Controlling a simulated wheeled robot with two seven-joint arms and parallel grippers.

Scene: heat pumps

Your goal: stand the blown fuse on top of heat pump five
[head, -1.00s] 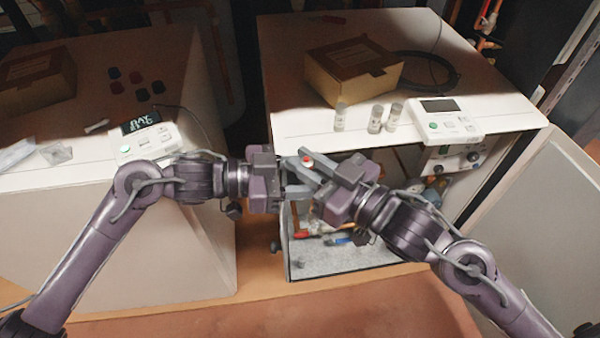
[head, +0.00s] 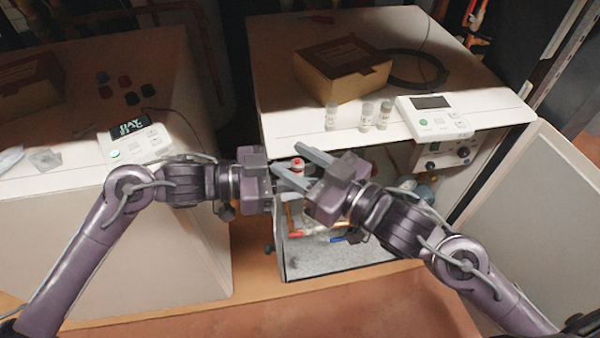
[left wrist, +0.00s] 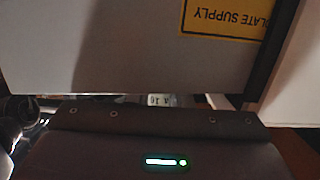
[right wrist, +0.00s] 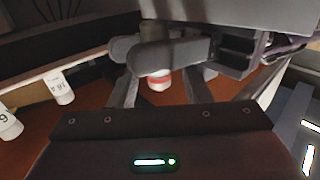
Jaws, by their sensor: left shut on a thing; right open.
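A white fuse with a red band (head: 297,166) is held by my left gripper (head: 286,176), in front of the right-hand heat pump's open front. In the left wrist view only a small printed label (left wrist: 157,100) shows in the jaws. My right gripper (head: 288,160) is open, its fingers spread on either side of the fuse. I cannot tell whether they touch it. The right-hand heat pump (head: 285,85) and left-hand heat pump (head: 80,90) have clear-enough tops; no number five is readable.
Three white fuses (head: 367,114) stand near the right pump's front edge, beside a cardboard box (head: 340,75), a control panel (head: 433,118) and a dark cable coil (head: 440,72). The left pump holds a control panel (head: 140,145) and coloured caps (head: 124,90). An open door (head: 530,200) stands at right.

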